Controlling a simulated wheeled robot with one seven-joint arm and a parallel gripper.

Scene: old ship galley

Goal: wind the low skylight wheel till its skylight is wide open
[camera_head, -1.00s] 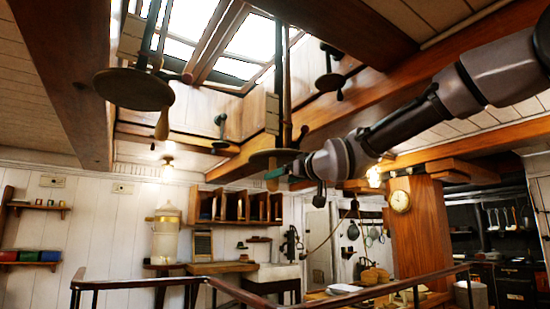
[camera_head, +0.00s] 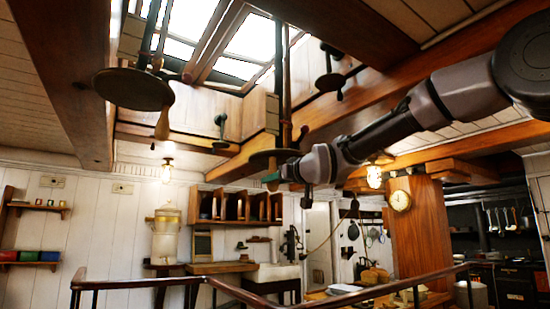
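The low skylight wheel (camera_head: 262,157) is a dark flat disc seen nearly edge-on, hanging on a vertical shaft (camera_head: 286,80) below the skylight opening. My gripper (camera_head: 271,178) is just under the wheel's rim, on its right and front side. A small greenish piece shows at the gripper's tip; I cannot tell whether it is a finger or the wheel's handle. The fingers are too small and dark to show whether they grip anything. The skylight (camera_head: 248,45) above has bright panes between wooden bars; how far it is open is unclear.
Another disc wheel (camera_head: 134,89) with a wooden handle (camera_head: 162,124) hangs at left. Smaller cranks (camera_head: 330,82) sit on the skylight's frame. A heavy beam (camera_head: 340,100) runs close above my arm. A handrail (camera_head: 240,292) crosses below.

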